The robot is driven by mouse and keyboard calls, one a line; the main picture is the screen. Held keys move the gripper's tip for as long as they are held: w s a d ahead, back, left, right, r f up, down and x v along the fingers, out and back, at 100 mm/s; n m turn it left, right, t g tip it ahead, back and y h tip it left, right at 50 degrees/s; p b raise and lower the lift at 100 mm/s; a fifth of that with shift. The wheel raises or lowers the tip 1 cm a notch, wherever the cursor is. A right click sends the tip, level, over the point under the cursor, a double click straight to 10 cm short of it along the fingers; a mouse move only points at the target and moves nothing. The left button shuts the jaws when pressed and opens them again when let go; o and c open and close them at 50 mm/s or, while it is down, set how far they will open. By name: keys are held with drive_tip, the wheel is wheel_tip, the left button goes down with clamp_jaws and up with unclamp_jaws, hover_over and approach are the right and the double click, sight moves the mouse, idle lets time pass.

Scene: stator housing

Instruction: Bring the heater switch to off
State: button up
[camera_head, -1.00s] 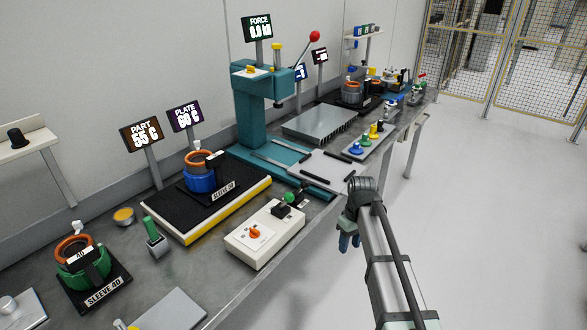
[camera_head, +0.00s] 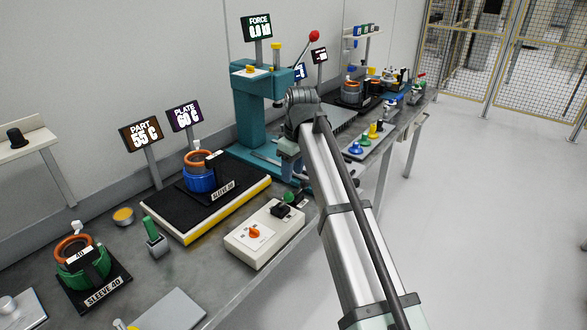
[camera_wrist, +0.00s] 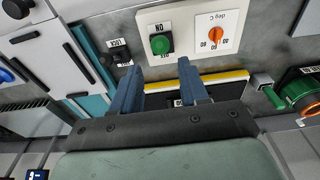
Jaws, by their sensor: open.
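The heater control box (camera_head: 265,234) is a white box on the bench's front part, with an orange dial (camera_head: 254,233) and a black switch base (camera_head: 281,211). The heater switch's green knob (camera_head: 289,198) is at the base's far right side. In the wrist view the green knob (camera_wrist: 160,44) lies beside an upside-down ON label (camera_wrist: 161,26); no OFF label is readable. My gripper (camera_wrist: 158,74) is open and empty, its two blue fingers apart, with the knob ahead between their lines. In the head view my gripper (camera_head: 289,163) is beyond the box, partly hidden by my wrist.
The black hot plate (camera_head: 225,207) with a sleeve fixture stands behind the box. The teal press (camera_head: 251,120) stands behind my gripper. A green-handled tool (camera_head: 152,235) is left of the box. A black block (camera_wrist: 119,52) sits beside the box in the wrist view.

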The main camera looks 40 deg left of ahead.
sight(290, 193)
drive_tip(key=shift+a+f, duration=0.25)
drive_tip(key=shift+f, duration=1.75)
drive_tip(key=shift+a+f, duration=0.2)
drive_tip(key=shift+f, duration=1.8)
drive_tip(key=shift+f, duration=0.25)
drive_tip(key=shift+c, duration=0.2)
